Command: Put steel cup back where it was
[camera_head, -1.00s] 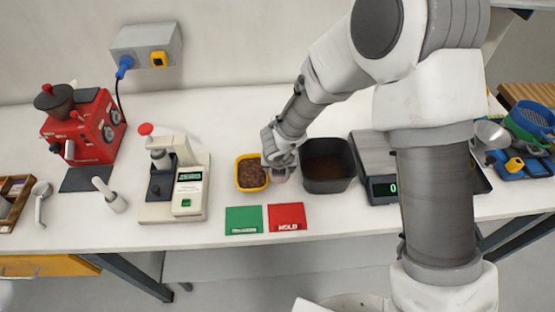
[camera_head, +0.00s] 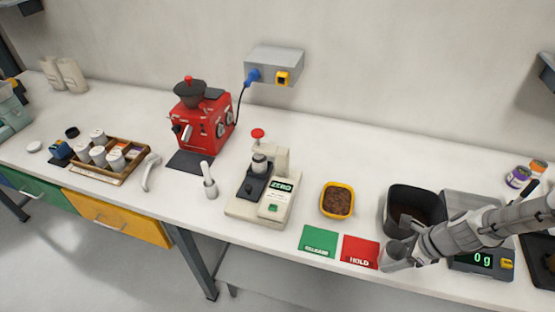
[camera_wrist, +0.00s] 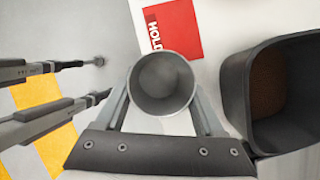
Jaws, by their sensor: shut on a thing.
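The steel cup (camera_wrist: 163,85) is a grey round cup seen from above in the wrist view, between my fingers. Its inside looks grey, with no contents that I can make out. My gripper (camera_head: 395,254) is shut on the cup in front of the dark bin, just right of the red HOLD card. In the head view the gripper and arm hide much of the cup. I cannot tell whether its base touches the table.
The dark bin (camera_head: 403,201) with brown grounds stands close behind my gripper. A yellow bowl (camera_head: 324,204), green card (camera_head: 319,242), red HOLD card (camera_head: 359,251), scale (camera_head: 478,262) and white-and-black press (camera_head: 245,208) are near. A red grinder (camera_head: 208,128) and wooden tray (camera_head: 143,151) stand left.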

